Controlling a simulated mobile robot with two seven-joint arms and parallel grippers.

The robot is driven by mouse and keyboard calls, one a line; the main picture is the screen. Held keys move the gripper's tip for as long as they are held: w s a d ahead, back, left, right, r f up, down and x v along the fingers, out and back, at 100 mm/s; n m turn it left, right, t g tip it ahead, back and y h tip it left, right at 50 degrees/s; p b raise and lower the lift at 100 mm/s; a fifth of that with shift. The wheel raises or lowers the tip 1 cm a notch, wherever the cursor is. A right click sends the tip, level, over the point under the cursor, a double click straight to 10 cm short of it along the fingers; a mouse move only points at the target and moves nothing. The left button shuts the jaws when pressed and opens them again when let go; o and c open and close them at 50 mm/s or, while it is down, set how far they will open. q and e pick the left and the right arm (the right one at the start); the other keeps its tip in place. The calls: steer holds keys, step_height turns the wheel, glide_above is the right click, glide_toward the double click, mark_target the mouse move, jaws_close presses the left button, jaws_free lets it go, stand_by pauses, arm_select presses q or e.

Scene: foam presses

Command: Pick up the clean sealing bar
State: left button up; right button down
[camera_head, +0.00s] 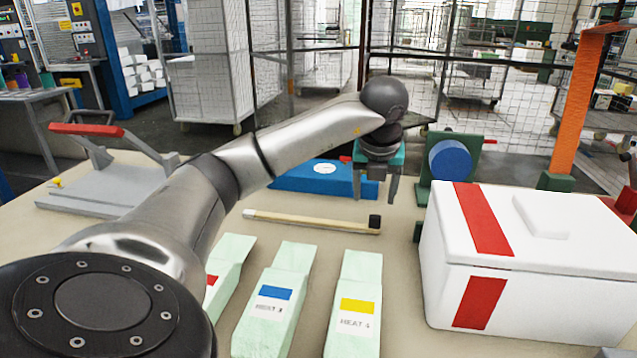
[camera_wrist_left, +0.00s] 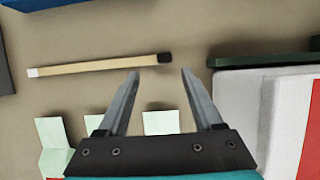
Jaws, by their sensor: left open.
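A long, thin tan bar (camera_head: 312,222) with a white end and a black end lies on the table; I take it for the sealing bar. It also shows in the left wrist view (camera_wrist_left: 100,65), with its black end near the fingers. My left gripper (camera_head: 376,196) is open and empty above the table, just behind the bar's black end in the head view. In the left wrist view its two fingers (camera_wrist_left: 158,72) are apart, with bare table between the tips. My right gripper is not in view.
Pale green blocks, one with a blue label (camera_head: 270,305) and one with a yellow label (camera_head: 354,310), stand in front of the bar. A white box with red stripes (camera_head: 560,280) stands at right. A blue device (camera_head: 310,180) and a grey press (camera_head: 110,190) are behind.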

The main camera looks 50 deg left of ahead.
mark_target(375, 217)
arm_select(q)
steer(key=x, duration=0.3)
steer(key=shift+f+b, duration=0.25)
steer(key=shift+b, duration=0.05)
steer(key=x, duration=0.2)
steer(key=b+x, duration=0.1)
steer(key=shift+w+d+f, duration=0.25)
steer(key=shift+w+f, duration=0.05)
steer(key=shift+w+a+f, duration=0.1)
steer(key=shift+f, duration=0.45)
steer(key=shift+w, duration=0.1)
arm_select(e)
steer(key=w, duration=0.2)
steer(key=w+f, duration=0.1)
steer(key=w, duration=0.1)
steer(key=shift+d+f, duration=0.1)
arm_select(q)
steer(key=shift+a+r, duration=0.1)
jaws_close()
